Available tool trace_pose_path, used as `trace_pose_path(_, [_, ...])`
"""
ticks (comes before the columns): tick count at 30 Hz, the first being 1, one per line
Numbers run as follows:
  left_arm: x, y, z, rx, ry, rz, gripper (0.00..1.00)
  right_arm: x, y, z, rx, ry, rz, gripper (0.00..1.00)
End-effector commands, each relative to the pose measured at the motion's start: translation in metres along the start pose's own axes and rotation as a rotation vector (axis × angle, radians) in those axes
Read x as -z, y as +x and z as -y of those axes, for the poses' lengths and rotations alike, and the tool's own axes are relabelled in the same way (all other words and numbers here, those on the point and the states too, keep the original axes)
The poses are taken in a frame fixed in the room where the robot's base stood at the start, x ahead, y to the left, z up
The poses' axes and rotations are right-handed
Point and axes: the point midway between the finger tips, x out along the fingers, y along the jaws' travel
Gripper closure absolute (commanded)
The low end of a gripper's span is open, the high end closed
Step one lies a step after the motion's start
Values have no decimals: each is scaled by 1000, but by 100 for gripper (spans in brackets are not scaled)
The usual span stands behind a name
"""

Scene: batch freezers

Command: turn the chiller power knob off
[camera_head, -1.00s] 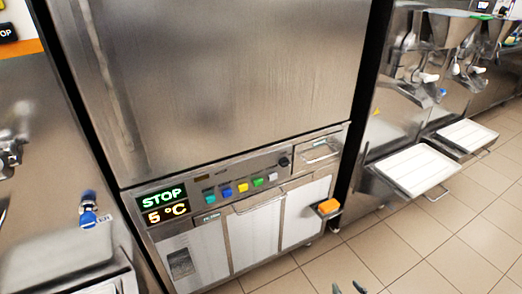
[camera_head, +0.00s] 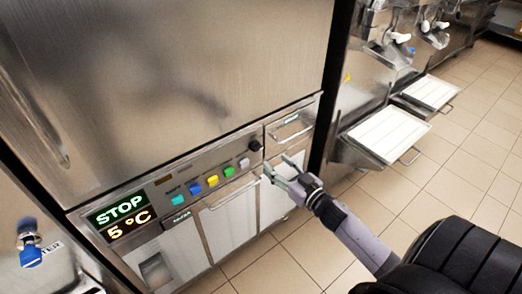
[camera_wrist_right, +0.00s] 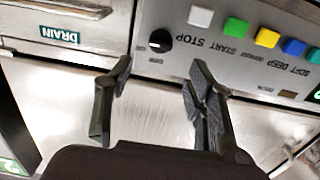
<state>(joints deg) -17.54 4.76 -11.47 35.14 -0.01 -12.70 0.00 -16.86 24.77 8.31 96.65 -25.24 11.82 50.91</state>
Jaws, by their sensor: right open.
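The chiller's power knob (camera_head: 255,146) is a small black round knob at the right end of the control panel, beside the white button. In the right wrist view the knob (camera_wrist_right: 160,41) shows upside down, with a light mark on it, just beyond and between the fingertips. My right gripper (camera_head: 278,170) is open and empty, just below and right of the knob in the head view. In the right wrist view its two fingers (camera_wrist_right: 158,75) stand apart and do not touch the knob. My left gripper is not in view.
White, green, yellow, blue and teal buttons (camera_head: 212,181) line the panel left of the knob. A lit display (camera_head: 122,214) reads STOP and 5 °C. A drain drawer handle (camera_head: 292,130) is right of the knob. White trays (camera_head: 390,134) jut out at right.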

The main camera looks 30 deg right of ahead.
Motion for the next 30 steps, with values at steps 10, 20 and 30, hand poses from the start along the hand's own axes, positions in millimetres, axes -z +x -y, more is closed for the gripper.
trace_pose_path(10, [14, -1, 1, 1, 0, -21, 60, 1, 66, 0, -1, 0, -2, 50])
trace_pose_path(20, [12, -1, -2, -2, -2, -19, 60, 0, 84, 0, 0, 0, 0, 50])
trace_pose_path(30, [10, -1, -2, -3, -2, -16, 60, 0, 83, 0, 0, 0, 0, 61])
